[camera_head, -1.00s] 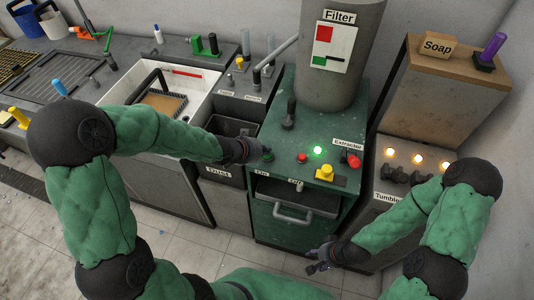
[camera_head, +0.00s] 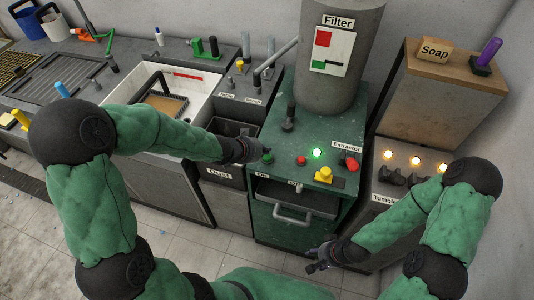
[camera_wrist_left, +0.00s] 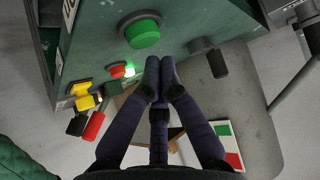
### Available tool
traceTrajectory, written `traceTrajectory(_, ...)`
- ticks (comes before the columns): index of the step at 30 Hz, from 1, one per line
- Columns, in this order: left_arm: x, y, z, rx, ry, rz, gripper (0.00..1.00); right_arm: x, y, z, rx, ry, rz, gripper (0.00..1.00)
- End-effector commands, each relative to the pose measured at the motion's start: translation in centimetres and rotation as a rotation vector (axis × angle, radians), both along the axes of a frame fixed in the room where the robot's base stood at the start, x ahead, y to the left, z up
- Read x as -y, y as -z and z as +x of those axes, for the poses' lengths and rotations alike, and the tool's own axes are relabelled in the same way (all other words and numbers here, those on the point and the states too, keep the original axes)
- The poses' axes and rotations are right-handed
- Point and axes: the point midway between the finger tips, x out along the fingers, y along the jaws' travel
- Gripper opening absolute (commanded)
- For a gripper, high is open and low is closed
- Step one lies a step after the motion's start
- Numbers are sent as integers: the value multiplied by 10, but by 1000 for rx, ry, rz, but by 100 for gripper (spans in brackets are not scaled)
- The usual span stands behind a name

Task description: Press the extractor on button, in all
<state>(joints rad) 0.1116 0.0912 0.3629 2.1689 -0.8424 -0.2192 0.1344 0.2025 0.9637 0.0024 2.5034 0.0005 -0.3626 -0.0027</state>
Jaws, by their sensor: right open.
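The green extractor cabinet (camera_head: 333,199) carries a round green button (camera_head: 267,158) above the "On" label. The button looms large in the left wrist view (camera_wrist_left: 143,33). A red button (camera_head: 301,160) sits to its right above the "Off" label. A green lamp (camera_head: 317,153) behind them is lit. My left gripper (camera_head: 254,149) is just left of the green button and apart from it. Its fingers are together and empty in the left wrist view (camera_wrist_left: 160,68). My right gripper (camera_head: 316,262) is open and empty, low in front of the cabinet.
A yellow switch (camera_head: 324,174) and a red knob (camera_head: 351,161) stand right of the buttons. A black lever (camera_head: 289,117) rises behind the green button. The Filter cylinder (camera_head: 341,70) stands at the back. The Dust bin (camera_head: 224,186) is at left, the Tumbler (camera_head: 392,184) at right.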

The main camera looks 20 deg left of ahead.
Motion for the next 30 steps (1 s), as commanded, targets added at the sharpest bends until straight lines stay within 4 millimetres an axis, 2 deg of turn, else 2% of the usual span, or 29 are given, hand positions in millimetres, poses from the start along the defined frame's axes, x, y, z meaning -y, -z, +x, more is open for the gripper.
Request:
traceTrajectory(11, 0, -2, 0, 0, 0, 0, 0, 0, -3, 0, 0, 0, 0, 48)
traceTrajectory(30, 0, -51, 0, 0, 0, 0, 0, 0, -54, 0, 0, 0, 0, 48)
